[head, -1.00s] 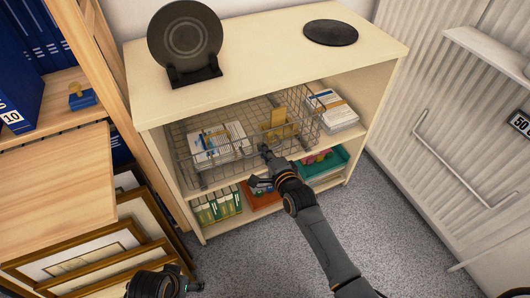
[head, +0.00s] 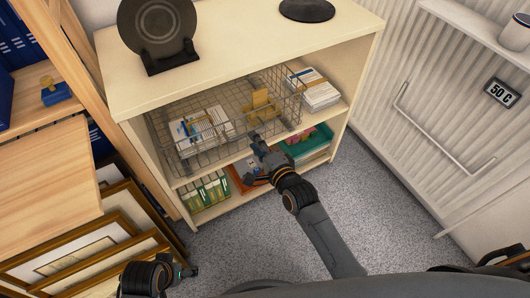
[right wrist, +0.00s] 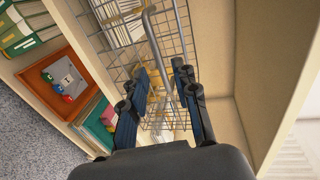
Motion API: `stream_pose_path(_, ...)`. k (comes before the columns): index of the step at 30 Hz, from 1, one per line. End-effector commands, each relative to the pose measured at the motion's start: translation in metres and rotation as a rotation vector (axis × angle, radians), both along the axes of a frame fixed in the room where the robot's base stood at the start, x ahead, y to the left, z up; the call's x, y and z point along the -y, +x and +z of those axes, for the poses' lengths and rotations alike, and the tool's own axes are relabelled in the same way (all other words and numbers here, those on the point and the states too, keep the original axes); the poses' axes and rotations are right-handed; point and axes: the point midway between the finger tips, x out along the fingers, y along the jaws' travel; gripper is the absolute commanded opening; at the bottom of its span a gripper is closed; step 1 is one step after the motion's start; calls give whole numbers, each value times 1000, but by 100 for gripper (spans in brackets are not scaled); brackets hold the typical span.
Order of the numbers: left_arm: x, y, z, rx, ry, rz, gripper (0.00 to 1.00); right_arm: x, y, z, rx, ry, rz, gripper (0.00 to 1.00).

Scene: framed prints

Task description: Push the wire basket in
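The wire basket (head: 216,150) is on the upper shelf of a cream cabinet, holding white papers or cards (head: 201,128) and a yellow object (head: 262,104). Its mesh and bent grey handle (right wrist: 158,45) show in the right wrist view. My right gripper (head: 254,137) is at the basket's front; in the right wrist view its two fingers (right wrist: 163,78) are apart, with the handle bar running toward the gap between them. I cannot tell whether they touch it. My left gripper (head: 190,271) is low at the left, away from the basket; its fingers are unclear.
The cabinet (head: 233,50) carries a dark plate on a stand (head: 160,30) and a black disc (head: 307,10). Papers (head: 316,90) lie right of the basket. Below are green boxes (head: 205,192) and a teal tray (head: 307,147). Framed prints (head: 80,258) lean at left; a radiator (head: 440,100) stands right.

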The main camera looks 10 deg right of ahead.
Motion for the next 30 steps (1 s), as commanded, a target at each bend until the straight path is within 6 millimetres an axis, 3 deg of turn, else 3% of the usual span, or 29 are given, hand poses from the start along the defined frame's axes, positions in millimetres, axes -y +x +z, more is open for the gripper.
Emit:
stream_pose_path(3,0,0,0,0,0,0,79,10,-25,4,-1,-2,-1,30)
stream_pose_path(10,0,0,0,0,0,0,79,19,-50,11,0,-1,-1,30)
stream_pose_path(30,0,0,0,0,-1,0,79,21,-55,11,-4,-14,2,30)
